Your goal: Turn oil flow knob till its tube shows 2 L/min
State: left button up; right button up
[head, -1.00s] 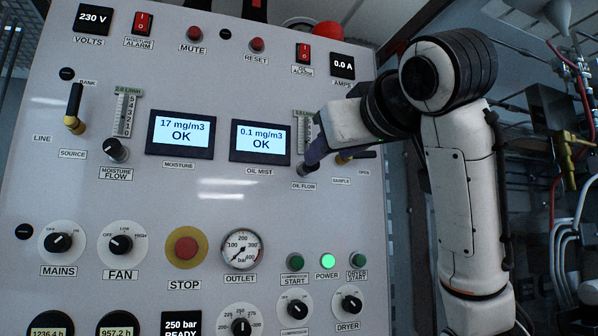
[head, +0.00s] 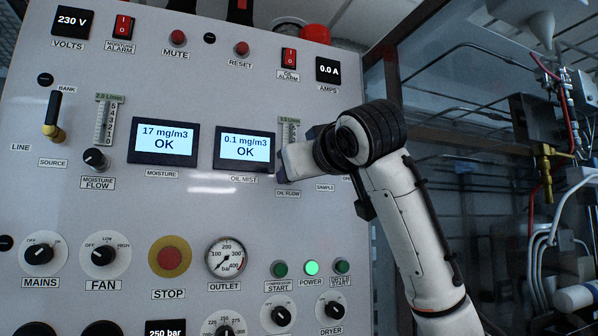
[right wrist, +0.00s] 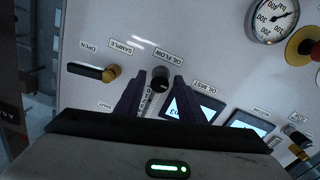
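In the head view my right gripper (head: 282,165) covers the knob, just above the OIL FLOW label (head: 288,194). The oil flow tube (head: 289,132) shows above the gripper, partly hidden; its green readout is too small to read surely. My left gripper is out of view.
The oil mist display (head: 245,147) reads 0.1 mg/m3 OK, left of the gripper. The moisture flow knob (head: 95,160) and its tube (head: 104,122), headed 2.0 L/min, are farther left. A black sample lever (right wrist: 88,71) with a yellow hub sits close beside the oil flow knob.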

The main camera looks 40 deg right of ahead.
grip_shut()
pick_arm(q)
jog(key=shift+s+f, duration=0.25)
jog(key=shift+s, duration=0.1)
pick_arm(e)
jog(key=n, duration=0.5)
jog(key=shift+o, duration=1)
grip_release()
jog(key=shift+s, duration=0.1)
